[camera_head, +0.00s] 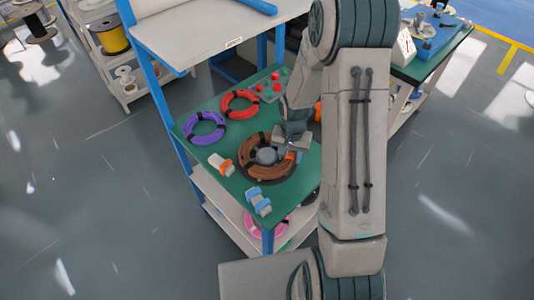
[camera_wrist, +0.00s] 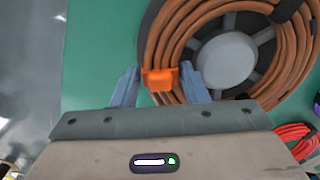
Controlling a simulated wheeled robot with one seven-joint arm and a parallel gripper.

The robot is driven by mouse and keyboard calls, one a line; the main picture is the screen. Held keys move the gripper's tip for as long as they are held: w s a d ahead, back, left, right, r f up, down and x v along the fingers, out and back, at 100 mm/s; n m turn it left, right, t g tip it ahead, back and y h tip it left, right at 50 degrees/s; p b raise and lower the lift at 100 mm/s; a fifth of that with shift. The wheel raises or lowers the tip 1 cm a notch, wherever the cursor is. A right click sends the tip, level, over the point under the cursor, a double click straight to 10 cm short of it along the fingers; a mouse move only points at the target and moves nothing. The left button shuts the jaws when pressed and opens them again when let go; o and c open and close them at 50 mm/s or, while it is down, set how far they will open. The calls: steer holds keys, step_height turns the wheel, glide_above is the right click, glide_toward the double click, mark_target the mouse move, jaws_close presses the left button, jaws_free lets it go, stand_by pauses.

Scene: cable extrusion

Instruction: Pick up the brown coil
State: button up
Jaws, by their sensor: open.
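The brown coil (camera_head: 253,168) lies flat on the green tabletop, wound around a grey hub. In the wrist view the coil (camera_wrist: 300,62) fills the upper right, with an orange clip (camera_wrist: 160,80) across its near edge. My gripper (camera_head: 290,146) is over the right side of the coil. In the wrist view my gripper (camera_wrist: 160,76) has its two blue-grey fingers apart, with the orange clip between them. The fingers hold nothing; whether they touch the clip or the wires, I cannot tell. My arm hides part of the table to the right of the coil.
A purple coil (camera_head: 204,129) and a red coil (camera_head: 240,103) lie behind the brown one. An orange-and-white part (camera_head: 222,165) and a blue-and-white part (camera_head: 258,201) lie near the front left edge. A raised shelf (camera_head: 215,35) stands at the back.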

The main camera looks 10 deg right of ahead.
steer(key=c, duration=0.8)
jaws_close()
steer(key=shift+r, duration=0.2)
